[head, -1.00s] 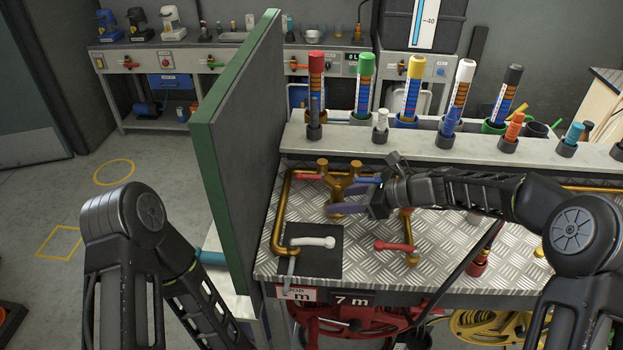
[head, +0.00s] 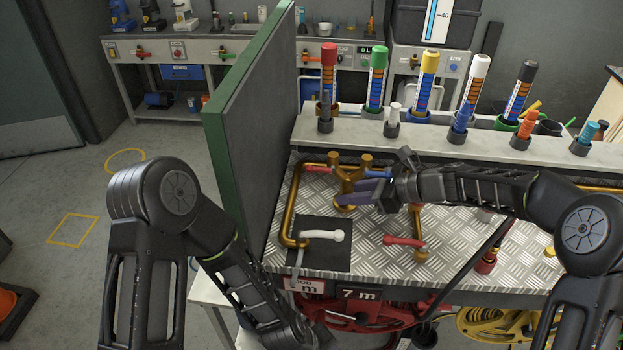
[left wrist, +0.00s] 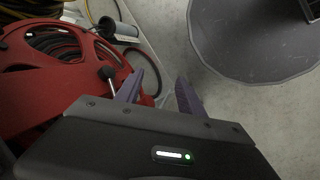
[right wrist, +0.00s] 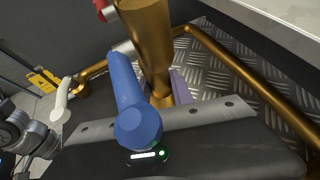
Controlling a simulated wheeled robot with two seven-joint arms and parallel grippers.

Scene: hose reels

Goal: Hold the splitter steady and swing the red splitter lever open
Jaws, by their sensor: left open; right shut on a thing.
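The brass splitter (head: 348,176) stands on the tread-plate bench top, with a red lever (head: 318,168) on its left side and a blue lever (head: 377,173) on its right. My right gripper (head: 350,198) is shut on the splitter's brass body, its purple fingers low on it. In the right wrist view the splitter body (right wrist: 150,45) rises between the fingers. The blue lever (right wrist: 135,100) stands close in front, and only a bit of the red lever (right wrist: 104,10) shows at the top. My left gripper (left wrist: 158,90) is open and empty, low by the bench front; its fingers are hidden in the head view.
A green-edged grey partition (head: 245,140) stands left of the splitter. A white-handled valve (head: 322,235) and a red-handled one (head: 403,240) are in front. Below the bench is a red hose reel (left wrist: 60,85). Tubes with coloured caps line the shelf behind.

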